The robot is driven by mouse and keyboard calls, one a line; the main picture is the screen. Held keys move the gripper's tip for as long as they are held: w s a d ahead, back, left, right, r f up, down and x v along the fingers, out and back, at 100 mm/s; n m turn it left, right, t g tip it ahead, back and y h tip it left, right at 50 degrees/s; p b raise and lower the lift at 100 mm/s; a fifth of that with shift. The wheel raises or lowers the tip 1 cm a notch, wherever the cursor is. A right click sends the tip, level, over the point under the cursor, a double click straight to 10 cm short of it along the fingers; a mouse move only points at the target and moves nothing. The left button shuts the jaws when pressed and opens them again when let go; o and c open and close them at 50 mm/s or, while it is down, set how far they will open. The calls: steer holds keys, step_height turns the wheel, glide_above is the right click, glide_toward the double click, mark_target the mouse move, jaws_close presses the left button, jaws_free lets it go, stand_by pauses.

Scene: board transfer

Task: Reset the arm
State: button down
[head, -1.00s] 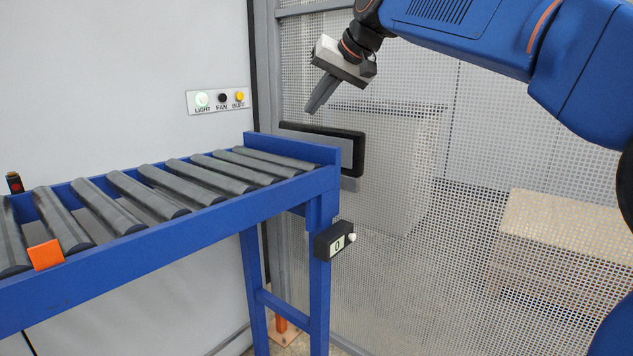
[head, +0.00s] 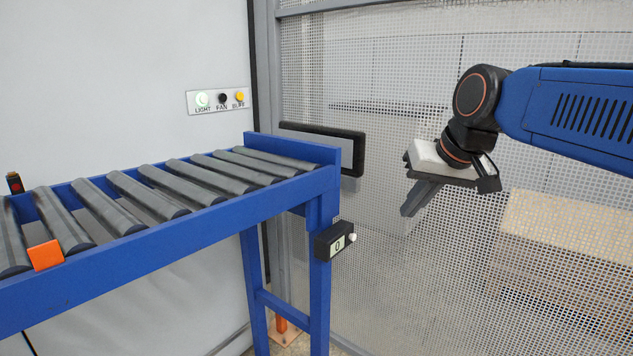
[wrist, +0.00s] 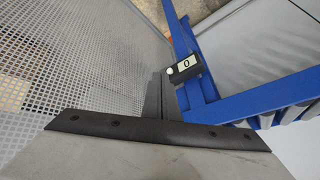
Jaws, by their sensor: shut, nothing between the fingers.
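My gripper (head: 412,208) hangs in free air to the right of the roller conveyor (head: 185,205) in the head view. Its grey fingers are together and hold nothing, pointing down and to the left. In the wrist view, the dark finger pair (wrist: 153,97) shows beyond the black edge of the gripper body. The blue arm reaches in from the right side of the head view.
An orange block (head: 45,255) sits on the conveyor's near rail. A panel (head: 218,101) has LIGHT, FAN and BUFF buttons. Mesh fencing (head: 400,285) stands behind.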

steer(key=s+d+f+h, duration=0.1)
steer(key=s+d+f, duration=0.2)
steer(key=s+f, duration=0.3)
steer(key=s+d+f, duration=0.3)
steer(key=s+f, duration=0.4)
steer(key=f, duration=0.1)
steer(key=s+d+f+g+h, duration=0.1)
steer(key=s+d+f, duration=0.3)
steer(key=s+f, duration=0.2)
steer(key=shift+s+f+m+h, duration=0.15)
steer(key=shift+f+m+h, duration=0.15)
steer(key=shift+f, duration=0.65)
